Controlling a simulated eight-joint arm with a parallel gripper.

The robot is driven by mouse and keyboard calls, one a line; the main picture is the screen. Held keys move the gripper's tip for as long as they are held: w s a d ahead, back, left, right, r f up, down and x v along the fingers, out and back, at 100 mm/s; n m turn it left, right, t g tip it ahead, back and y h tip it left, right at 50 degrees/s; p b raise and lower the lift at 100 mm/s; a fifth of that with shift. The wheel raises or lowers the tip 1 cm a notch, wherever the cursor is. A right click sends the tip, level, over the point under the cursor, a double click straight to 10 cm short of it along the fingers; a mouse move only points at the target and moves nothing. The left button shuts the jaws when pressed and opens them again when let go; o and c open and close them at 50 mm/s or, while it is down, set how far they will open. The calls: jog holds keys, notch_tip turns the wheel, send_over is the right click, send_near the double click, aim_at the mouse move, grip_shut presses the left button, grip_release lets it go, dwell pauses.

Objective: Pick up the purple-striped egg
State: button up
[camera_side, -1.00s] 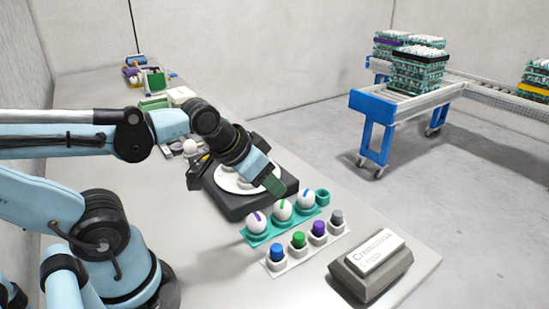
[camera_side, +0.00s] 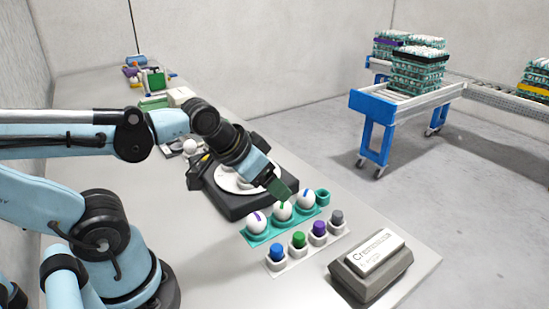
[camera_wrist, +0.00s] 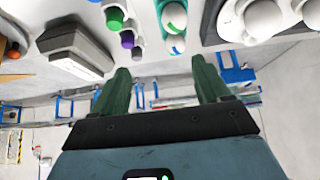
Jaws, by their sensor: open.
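The purple-striped egg (camera_side: 257,220) stands in the left cup of a teal holder (camera_side: 253,238) in the side view. My gripper (camera_side: 283,188) is above and behind the middle of this row, tilted down, and touches no egg that I can see. In the wrist view my gripper (camera_wrist: 160,70) shows two green fingers spread apart with nothing between them. The green-striped egg (camera_wrist: 174,16) shows there near the top; I cannot make out the purple stripe.
In front of the eggs, a white rack (camera_side: 289,264) holds blue, green, purple and grey capped pieces. A grey box with a white label (camera_side: 370,268) stands to the right. A dark base with a white round plate (camera_side: 232,181) lies behind. Bare table is left of the holder.

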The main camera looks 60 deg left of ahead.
jog(key=g, duration=0.7)
send_over(256, 214)
jog(key=shift+m, duration=0.3)
jog(key=f, duration=0.5)
jog(key=shift+a+f, duration=0.2)
jog(key=shift+a, duration=0.05)
jog(key=shift+d+f, duration=0.15)
jog(key=shift+f, duration=1.25)
jog(key=shift+d+f, duration=0.1)
jog(key=shift+f, duration=1.25)
jog(key=c, duration=0.8)
